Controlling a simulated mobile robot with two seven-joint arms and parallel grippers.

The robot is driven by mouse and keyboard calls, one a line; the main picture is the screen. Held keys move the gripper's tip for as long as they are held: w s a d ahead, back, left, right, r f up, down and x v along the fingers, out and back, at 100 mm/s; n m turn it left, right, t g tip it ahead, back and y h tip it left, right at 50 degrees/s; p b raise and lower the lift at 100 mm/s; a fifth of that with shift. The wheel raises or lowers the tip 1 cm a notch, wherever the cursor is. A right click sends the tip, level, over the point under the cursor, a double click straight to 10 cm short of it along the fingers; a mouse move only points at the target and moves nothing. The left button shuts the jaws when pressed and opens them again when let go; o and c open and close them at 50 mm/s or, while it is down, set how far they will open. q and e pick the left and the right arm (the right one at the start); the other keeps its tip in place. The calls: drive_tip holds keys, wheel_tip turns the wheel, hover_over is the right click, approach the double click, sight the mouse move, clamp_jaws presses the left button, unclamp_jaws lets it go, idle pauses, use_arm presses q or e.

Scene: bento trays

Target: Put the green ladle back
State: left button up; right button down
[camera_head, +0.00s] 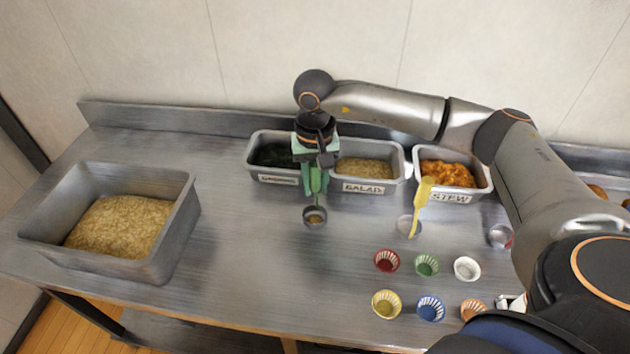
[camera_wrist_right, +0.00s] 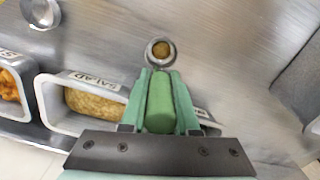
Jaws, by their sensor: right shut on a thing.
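My right gripper (camera_head: 318,178) is shut on the green ladle's handle, in front of the divided bin. In the right wrist view, its fingers (camera_wrist_right: 160,105) close on both sides of the green handle (camera_wrist_right: 160,100). The ladle's small round metal bowl (camera_head: 315,216) hangs over the bare counter, in front of the bin. In the right wrist view the bowl (camera_wrist_right: 160,51) shows something brownish inside. I cannot tell if the bowl touches the counter. My left gripper is not in view.
The divided bin (camera_head: 366,186) holds dark greens and a grainy food labelled SALAD. The STEW bin (camera_head: 450,197) is to its right. A yellow ladle (camera_head: 424,190) is near them. Several small cups (camera_head: 427,265) stand at front right. A large grain tray (camera_head: 183,232) is left.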

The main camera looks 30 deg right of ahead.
drive_tip(key=shift+f, duration=0.2)
drive_tip(key=c, duration=0.7)
unclamp_jaws()
drive_tip(key=shift+o, duration=0.2)
drive_tip(key=shift+r, duration=0.2)
wheel_tip(320, 180, up, 12)
drive_tip(key=shift+f+b, duration=0.1)
drive_tip(key=shift+b, duration=0.45)
